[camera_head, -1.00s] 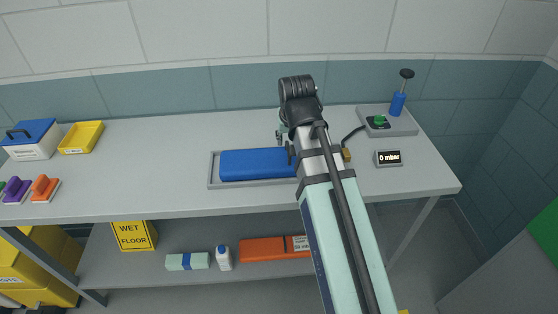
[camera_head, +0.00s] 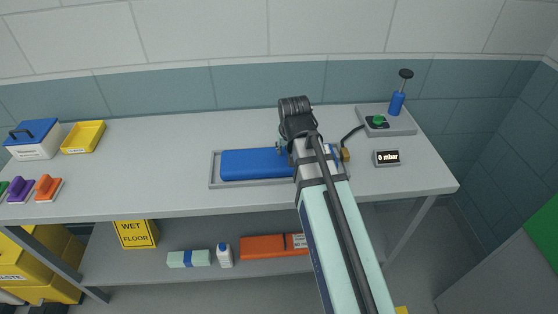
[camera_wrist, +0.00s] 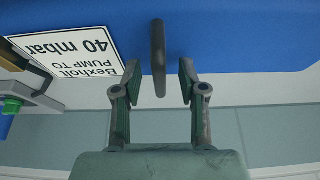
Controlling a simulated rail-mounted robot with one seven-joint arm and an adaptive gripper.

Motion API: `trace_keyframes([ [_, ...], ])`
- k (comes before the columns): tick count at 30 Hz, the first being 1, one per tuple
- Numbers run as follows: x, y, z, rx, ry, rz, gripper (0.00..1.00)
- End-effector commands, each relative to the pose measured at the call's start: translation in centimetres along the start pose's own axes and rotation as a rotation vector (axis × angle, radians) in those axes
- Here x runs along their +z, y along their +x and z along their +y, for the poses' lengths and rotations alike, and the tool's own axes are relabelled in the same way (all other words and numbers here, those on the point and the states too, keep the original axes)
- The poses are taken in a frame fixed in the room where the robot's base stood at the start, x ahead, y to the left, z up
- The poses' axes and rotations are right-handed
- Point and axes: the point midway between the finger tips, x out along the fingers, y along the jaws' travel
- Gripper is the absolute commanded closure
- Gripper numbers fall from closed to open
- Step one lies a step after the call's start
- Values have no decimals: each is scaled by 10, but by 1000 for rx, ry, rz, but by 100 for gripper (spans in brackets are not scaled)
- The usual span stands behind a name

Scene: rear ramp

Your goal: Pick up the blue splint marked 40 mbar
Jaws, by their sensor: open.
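The blue splint (camera_head: 252,164) lies flat in a shallow grey tray (camera_head: 212,172) on the bench. My arm hides part of its right side in the head view. In the wrist view the splint (camera_wrist: 235,35) fills the upper part, with an upside-down white label (camera_wrist: 75,60) reading "Bexholt PUMP TO 40 mbar". A dark upright handle (camera_wrist: 158,60) stands against the splint. My gripper (camera_wrist: 160,77) is open, with one finger on each side of the handle and a gap visible on both sides.
A display (camera_head: 387,158) reads "0 mbar". A blue hand pump (camera_head: 397,104) stands on a grey base with a green button; a black hose runs to a brass fitting (camera_head: 345,155). A yellow tray (camera_head: 83,137) and blue-lidded box (camera_head: 34,140) are at left.

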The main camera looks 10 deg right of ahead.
Motion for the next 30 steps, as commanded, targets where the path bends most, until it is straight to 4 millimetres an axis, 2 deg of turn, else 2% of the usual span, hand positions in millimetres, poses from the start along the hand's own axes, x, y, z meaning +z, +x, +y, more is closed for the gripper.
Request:
trace_keyframes([
  [5,0,0,0,0,0,0,58],
  [6,0,0,0,0,0,0,62],
  [8,0,0,0,0,0,0,83],
  [9,0,0,0,0,0,0,97],
  [10,0,0,0,0,0,0,100],
  [23,-1,-1,0,0,0,2,100],
  [30,-5,-8,0,-1,0,4,100],
])
